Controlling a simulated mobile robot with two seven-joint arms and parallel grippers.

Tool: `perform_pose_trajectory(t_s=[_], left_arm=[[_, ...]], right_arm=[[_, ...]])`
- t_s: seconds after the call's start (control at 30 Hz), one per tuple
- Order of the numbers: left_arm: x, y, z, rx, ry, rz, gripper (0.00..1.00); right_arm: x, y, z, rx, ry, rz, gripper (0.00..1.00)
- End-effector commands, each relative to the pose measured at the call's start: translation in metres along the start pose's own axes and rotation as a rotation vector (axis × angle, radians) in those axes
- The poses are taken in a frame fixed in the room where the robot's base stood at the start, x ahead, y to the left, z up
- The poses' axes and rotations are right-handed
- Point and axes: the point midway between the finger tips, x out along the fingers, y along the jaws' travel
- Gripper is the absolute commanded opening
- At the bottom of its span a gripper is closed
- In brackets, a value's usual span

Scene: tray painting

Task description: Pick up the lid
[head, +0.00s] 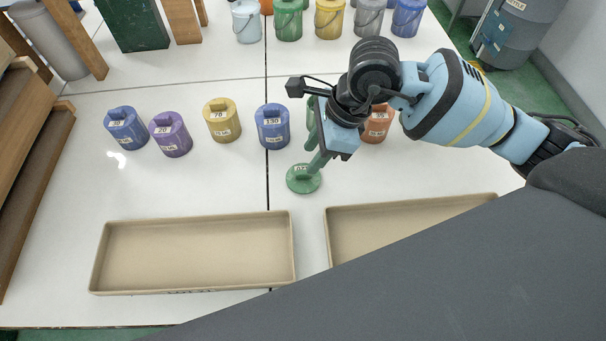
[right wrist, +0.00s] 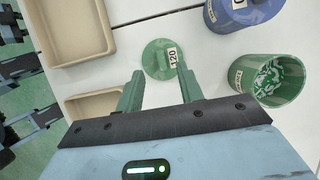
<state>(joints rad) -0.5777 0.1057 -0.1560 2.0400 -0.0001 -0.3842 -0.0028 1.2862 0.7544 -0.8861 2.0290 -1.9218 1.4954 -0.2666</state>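A round green lid (head: 304,180) with a white label lies on the white table, apart from the pots. In the right wrist view the lid (right wrist: 158,55) shows its label "120" and sits just beyond and between my fingertips. My right gripper (head: 314,165) reaches down over the lid from the right in the head view. Its two green fingers (right wrist: 158,88) are spread with nothing gripped between them. An open green pot (right wrist: 272,80) with pale and green bits inside stands beside the lid; in the head view my gripper mostly hides it. My left gripper is not in view.
Two tan trays (head: 192,215) (head: 410,204) lie in front of the lid. Blue (head: 126,130), purple (head: 171,135), yellow (head: 222,121), another blue (head: 272,127) and orange (head: 377,124) lidded pots stand behind. Several buckets (head: 329,18) line the back.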

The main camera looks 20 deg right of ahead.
Motion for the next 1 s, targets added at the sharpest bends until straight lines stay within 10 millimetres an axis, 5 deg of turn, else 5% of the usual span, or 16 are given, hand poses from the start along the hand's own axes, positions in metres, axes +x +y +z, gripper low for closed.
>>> perform_pose_trajectory(t_s=[0.27,0.63,0.87,1.0], left_arm=[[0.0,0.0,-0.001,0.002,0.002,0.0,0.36],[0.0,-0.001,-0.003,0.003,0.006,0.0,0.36],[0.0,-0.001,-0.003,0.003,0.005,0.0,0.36],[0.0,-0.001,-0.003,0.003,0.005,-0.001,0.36]], right_arm=[[0.01,0.001,-0.002,0.001,0.001,0.003,0.37],[0.054,0.0,-0.007,0.001,0.0,0.002,0.37],[0.057,0.0,-0.007,0.0,0.0,0.001,0.37],[0.057,0.0,-0.007,0.0,0.0,0.001,0.2]])
